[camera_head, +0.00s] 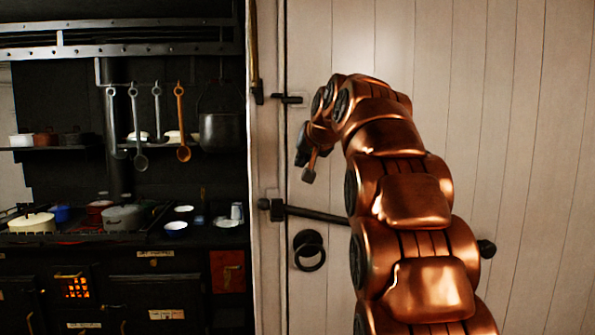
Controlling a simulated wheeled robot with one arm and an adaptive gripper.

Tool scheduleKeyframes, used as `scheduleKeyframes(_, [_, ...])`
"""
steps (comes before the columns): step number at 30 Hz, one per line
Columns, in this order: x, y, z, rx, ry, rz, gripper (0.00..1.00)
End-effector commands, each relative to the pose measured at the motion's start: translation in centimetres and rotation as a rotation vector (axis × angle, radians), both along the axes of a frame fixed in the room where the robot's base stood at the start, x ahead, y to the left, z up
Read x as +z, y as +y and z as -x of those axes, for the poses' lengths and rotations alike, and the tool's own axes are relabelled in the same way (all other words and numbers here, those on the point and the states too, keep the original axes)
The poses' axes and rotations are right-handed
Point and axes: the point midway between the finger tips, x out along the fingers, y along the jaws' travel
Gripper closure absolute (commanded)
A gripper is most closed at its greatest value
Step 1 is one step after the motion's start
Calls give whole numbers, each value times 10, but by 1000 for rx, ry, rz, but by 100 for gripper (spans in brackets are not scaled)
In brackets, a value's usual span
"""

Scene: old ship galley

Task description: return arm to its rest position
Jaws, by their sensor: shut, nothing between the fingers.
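My copper-coloured arm (412,195) rises from the lower right and bends over to the left at its top. My gripper (305,160) hangs at the end of the arm, pointing down and left in front of the pale door. It is small here and partly hidden by the arm's last links. It is shut, and I see nothing held in it.
The pale plank door (480,80) fills the right side, with a dark bar (318,214) and a ring handle (309,250). At left stands a black stove (100,285) with pots and bowls. Ladles (136,125) hang above it from a rail.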

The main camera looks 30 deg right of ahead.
Motion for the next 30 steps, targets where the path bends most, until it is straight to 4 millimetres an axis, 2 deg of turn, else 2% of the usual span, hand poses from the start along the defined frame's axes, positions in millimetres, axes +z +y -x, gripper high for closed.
scheduleKeyframes(3, [9, 3, 16, -1, -3, 1, 100])
scheduleKeyframes(9, [20, 8, 31, 0, -1, 1, 100])
scheduleKeyframes(19, [19, 11, 35, 3, 10, -2, 100])
scheduleKeyframes(23, [-1, 26, 39, 23, 60, -13, 100])
scheduleKeyframes(30, [-71, 74, 63, 94, 233, -39, 100])
